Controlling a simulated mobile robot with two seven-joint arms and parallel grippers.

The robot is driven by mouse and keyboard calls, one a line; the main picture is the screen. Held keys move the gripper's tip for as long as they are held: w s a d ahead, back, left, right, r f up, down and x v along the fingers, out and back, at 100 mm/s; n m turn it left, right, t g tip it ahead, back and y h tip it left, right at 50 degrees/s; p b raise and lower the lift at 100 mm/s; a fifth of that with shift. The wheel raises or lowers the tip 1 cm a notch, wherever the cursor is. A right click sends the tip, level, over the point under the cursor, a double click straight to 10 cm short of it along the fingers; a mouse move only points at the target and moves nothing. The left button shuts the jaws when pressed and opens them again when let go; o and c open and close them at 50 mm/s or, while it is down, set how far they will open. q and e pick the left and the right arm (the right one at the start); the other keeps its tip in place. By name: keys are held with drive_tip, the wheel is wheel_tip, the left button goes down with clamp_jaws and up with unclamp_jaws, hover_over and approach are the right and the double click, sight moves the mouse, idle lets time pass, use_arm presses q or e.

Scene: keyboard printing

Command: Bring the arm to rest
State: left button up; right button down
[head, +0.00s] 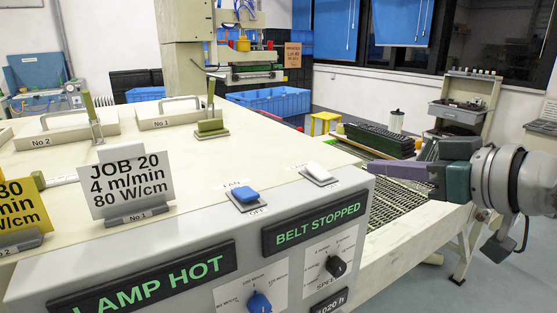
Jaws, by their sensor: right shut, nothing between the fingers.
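My right gripper (385,170) comes in from the right side of the head view, its purple fingers pointing left. It is shut and empty. It appears in front of the conveyor mesh belt (397,205), just right of the grey control panel's corner; I cannot tell its exact height above the belt. The panel (190,275) has a lit "LAMP HOT" sign and a "BELT STOPPED" sign. Its blue rocker switch (245,194), white rocker switch (316,169), blue knob (259,302) and black knob (336,266) are clear of the gripper. My left gripper is out of view.
A white "JOB 20" card (125,186) and a yellow card (22,205) stand on the cream machine top. Handled covers and green-handled levers are behind them. Dark stacked blocks (383,139) lie behind the gripper.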

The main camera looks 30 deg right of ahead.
drive_tip(key=shift+s, duration=0.15)
idle(0.4)
drive_tip(key=s+a+f+g, duration=0.5)
drive_tip(key=s+a+f, duration=0.2)
drive_tip(key=s+f, duration=0.15)
drive_tip(key=s+a+f+g, duration=0.3)
drive_tip(key=s+a+g, duration=0.4)
drive_tip(key=s, duration=0.6)
wheel_tip(320, 180, up, 30)
drive_tip(key=n+t+h+p, duration=0.1)
drive_tip(key=p, duration=2.9)
drive_tip(key=shift+w+a, duration=0.15)
